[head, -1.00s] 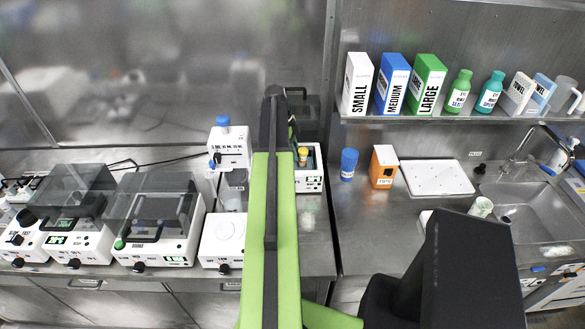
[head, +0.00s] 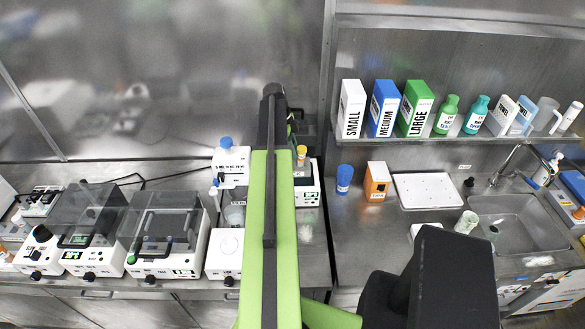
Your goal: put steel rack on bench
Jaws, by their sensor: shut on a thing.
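No steel rack can be made out in the head view. My green arm stretches forward over the steel bench (head: 318,255), and its black far end is in front of the back wall. My gripper cannot be seen; the arm hides what lies behind it. The bench carries several white lab devices on the left and a white device with a display (head: 308,190) just right of the arm. A yellow-capped item (head: 301,153) shows at that device, beside the arm.
A shelf (head: 465,138) holds SMALL, MEDIUM and LARGE boxes (head: 416,108) and bottles.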

